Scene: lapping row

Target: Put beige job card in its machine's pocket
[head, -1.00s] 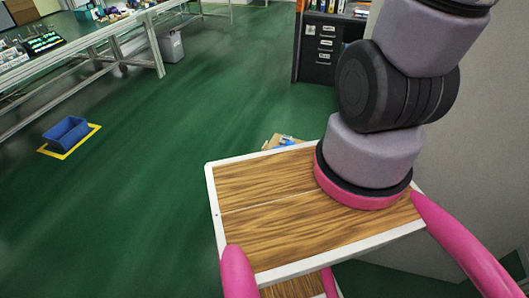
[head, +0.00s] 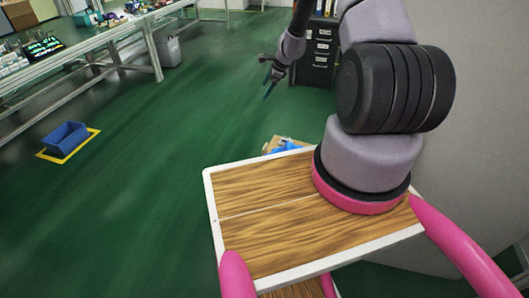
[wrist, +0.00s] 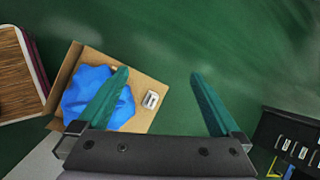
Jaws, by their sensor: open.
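My gripper (head: 269,82) hangs in the air over the green floor in the head view, in front of the dark cabinet. In the wrist view my gripper (wrist: 160,75) shows its two teal fingers spread apart, with nothing between them. I cannot make out the beige job card in either view. No machine pocket can be told apart either.
A cardboard box (wrist: 146,119) with blue material and a white label lies on the floor below, beside my base. A dark drawer cabinet (head: 317,58) stands behind the gripper. A blue bin (head: 66,138), a grey bin (head: 168,50) and a workbench (head: 100,45) stand left. The middle floor is clear.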

